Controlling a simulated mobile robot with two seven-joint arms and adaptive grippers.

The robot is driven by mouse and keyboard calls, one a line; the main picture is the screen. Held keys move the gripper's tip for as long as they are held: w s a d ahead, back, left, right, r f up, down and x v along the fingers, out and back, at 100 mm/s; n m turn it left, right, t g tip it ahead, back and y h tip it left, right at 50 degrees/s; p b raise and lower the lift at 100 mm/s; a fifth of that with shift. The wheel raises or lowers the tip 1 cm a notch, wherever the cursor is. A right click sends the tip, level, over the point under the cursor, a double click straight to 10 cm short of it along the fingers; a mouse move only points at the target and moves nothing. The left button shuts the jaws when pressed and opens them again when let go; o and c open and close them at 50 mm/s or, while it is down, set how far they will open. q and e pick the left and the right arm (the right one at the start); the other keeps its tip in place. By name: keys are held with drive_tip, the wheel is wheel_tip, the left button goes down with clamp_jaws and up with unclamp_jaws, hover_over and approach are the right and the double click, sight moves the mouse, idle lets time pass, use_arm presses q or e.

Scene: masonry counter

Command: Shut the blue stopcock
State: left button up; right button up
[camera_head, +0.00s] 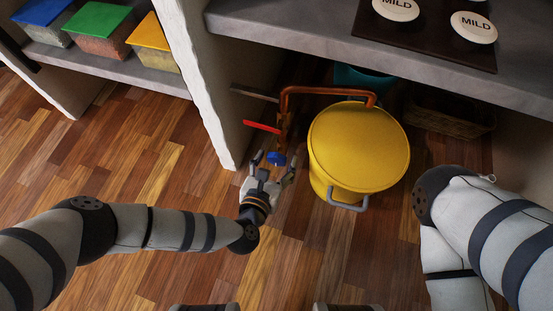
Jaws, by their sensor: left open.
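The blue stopcock (276,158) is a small blue knob low beside the copper pipe (318,91), under the counter. My left gripper (274,165) is open, with its fingers pointing up the picture and one on each side of the blue stopcock. I cannot tell whether the fingers touch it. A red lever handle (262,127) sits just above the stopcock in the picture, and a grey lever (254,93) is higher still. My right arm comes in at the right, but its gripper is not in view.
A yellow lidded bin (358,150) stands right of the pipe, close to my left gripper. A white wall (205,80) rises to the left. A wicker basket (450,112) and a teal container (361,80) are under the counter (290,22). The wooden floor at left is clear.

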use_arm(q)
drive_tip(key=shift+w+d+f, duration=0.15)
drive_tip(key=shift+w, duration=0.35)
drive_tip(key=c, duration=1.1)
drive_tip(key=shift+c, duration=0.2)
drive_tip(key=shift+m+y, duration=0.7)
drive_tip(key=shift+m, duration=0.4)
drive_tip(key=shift+m+t+y, duration=0.6)
drive_tip(key=shift+m+y, duration=0.2)
drive_tip(key=shift+m, duration=0.4)
drive_tip(key=shift+s, duration=0.1)
